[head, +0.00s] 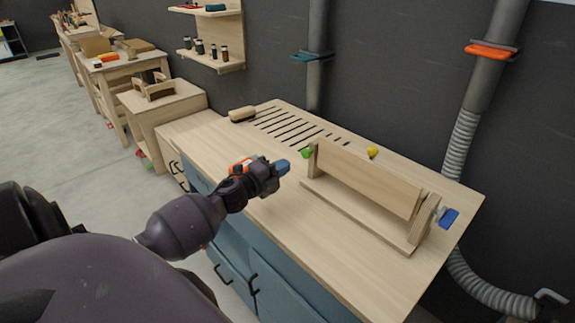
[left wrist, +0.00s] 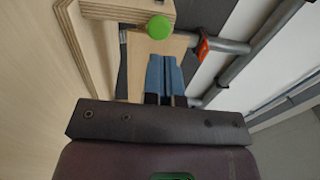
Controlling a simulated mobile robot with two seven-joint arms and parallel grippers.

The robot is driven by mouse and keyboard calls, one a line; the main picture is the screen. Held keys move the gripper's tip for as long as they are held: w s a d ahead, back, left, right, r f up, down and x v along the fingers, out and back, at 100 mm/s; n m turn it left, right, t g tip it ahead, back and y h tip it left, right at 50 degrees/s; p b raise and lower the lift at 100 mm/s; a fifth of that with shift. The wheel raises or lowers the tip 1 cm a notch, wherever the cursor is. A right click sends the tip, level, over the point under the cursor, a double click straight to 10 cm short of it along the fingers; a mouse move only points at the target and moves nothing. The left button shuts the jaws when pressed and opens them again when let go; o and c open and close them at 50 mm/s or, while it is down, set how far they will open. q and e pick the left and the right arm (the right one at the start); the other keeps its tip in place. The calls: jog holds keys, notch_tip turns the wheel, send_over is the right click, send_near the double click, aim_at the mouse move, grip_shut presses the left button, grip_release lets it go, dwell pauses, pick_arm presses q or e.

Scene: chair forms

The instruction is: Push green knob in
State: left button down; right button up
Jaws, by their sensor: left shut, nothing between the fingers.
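The green knob (head: 306,153) sits at the left end of a wooden chair form (head: 365,180) on the workbench. In the left wrist view the green knob (left wrist: 159,27) is round and lies just beyond the fingertips, slightly left of them. My left gripper (head: 284,167) is shut and empty, with blue fingers pointing toward the knob; a small gap shows between them. The left wrist view shows the shut fingers (left wrist: 164,62) side by side. My right gripper is not seen.
The workbench top (head: 215,150) has dark slots and a brush (head: 242,114) at its far left. Blue drawers are below. A dark wall with pipes (head: 470,110) stands behind. The bench surface around my left gripper is clear.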

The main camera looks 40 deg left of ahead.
pick_arm(q)
jog(key=s+a, duration=0.1)
jog(key=s, duration=0.7)
jog(key=shift+f, duration=0.35)
jog(key=s+d+f+n+g+y, duration=0.2)
jog(key=s+d+f+n+g, duration=0.4)
jog(key=s+d+n, duration=0.45)
jog(key=s+d+f+n+g+y, duration=0.1)
jog(key=s+d+f+n+g, duration=0.3)
jog(key=s+d+n+g, duration=0.6)
jog(key=w+f+m+t, duration=0.2)
jog(key=w+f+t, duration=0.3)
jog(key=f+t, duration=0.4)
jog(key=shift+w+a+f+h, duration=0.3)
jog(key=shift+w+a+f, duration=0.05)
jog(key=shift+a+f, duration=0.05)
